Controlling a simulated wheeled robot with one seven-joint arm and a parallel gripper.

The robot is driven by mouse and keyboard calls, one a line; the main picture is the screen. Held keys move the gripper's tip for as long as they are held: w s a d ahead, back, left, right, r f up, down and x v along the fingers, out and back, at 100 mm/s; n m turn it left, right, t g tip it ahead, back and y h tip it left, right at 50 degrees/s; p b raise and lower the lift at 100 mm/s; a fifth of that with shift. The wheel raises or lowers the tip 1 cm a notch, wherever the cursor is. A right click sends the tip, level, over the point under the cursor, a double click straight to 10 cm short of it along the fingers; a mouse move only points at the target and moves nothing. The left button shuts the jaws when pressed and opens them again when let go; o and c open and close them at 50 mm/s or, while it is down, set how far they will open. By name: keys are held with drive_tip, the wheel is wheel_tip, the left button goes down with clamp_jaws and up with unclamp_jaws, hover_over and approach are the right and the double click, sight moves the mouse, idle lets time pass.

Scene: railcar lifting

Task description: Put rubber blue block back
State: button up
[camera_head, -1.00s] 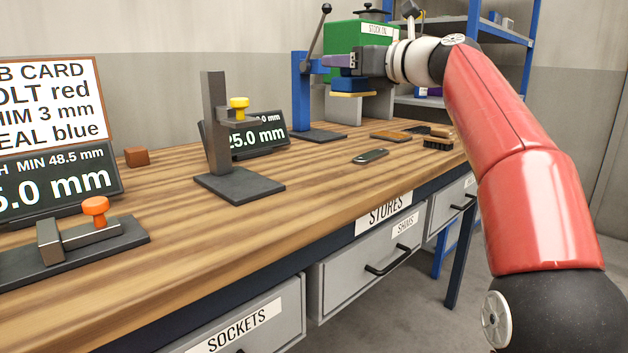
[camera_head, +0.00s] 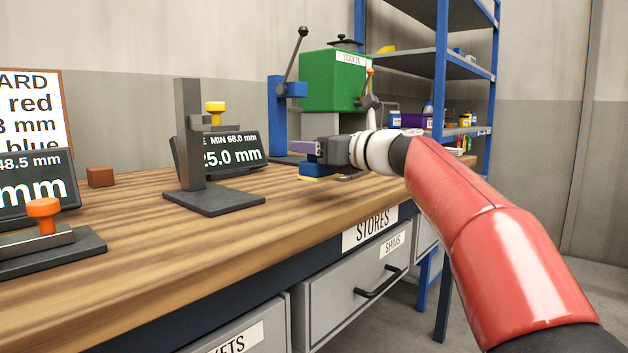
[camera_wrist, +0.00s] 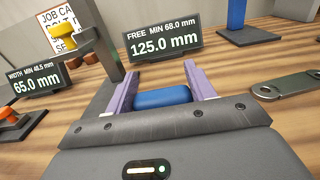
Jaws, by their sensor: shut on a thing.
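The blue block (camera_wrist: 163,97) lies between the two purple fingers of my gripper (camera_wrist: 161,84) in the wrist view, and they are shut on it. In the head view, my gripper (camera_head: 303,148) is above the wooden bench near its front edge. The blue block (camera_head: 318,169) shows just under the fingers, with a thin yellow layer at its underside. The block is clear of the gauge stands. The inner faces of the block against the fingers are partly hidden.
A dark gauge stand (camera_head: 190,140) with a yellow knob stands left of my gripper, before a "125.0 mm" display (camera_head: 236,151). A green box (camera_head: 330,82) and blue lever press (camera_head: 278,115) stand behind. A blue-framed shelf (camera_head: 445,65) is at the back right. Bare bench lies between.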

sight(314, 167)
wheel_tip(314, 167, down, 4)
drive_tip(key=shift+f+b, duration=0.15)
drive_tip(key=shift+b, duration=0.85)
drive_tip(key=o, duration=1.2)
drive_tip(key=shift+c, duration=0.2)
drive_tip(key=v, duration=1.2)
drive_tip(key=shift+s, duration=0.1)
